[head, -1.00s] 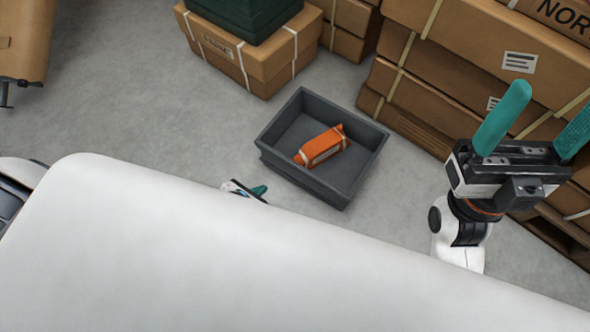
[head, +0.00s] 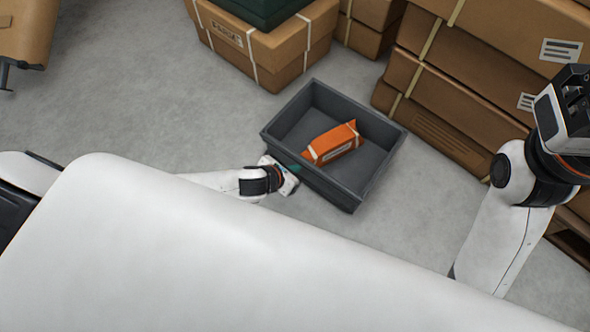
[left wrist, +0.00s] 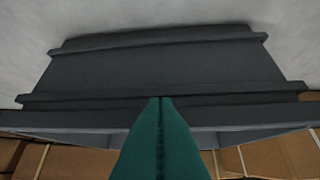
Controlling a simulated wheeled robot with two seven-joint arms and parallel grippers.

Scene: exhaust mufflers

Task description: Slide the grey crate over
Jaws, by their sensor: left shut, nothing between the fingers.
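The grey crate (head: 338,186) stands on the floor in the middle of the head view, open at the top. An orange packet with pale bands (head: 333,143) lies inside it. My left gripper (head: 293,169) is at the crate's near left side, with its teal fingers partly hidden. In the left wrist view its shut, empty fingers (left wrist: 157,101) point at the crate's side wall (left wrist: 160,70). I cannot tell whether they touch it. My right gripper (head: 573,105) is at the right edge of the head view, with its fingers out of frame.
Strapped cardboard boxes (head: 440,110) are stacked close to the crate's right. Another box (head: 265,50) with a dark green bin (head: 262,10) on it stands behind. The grey floor (head: 150,100) left of the crate is clear.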

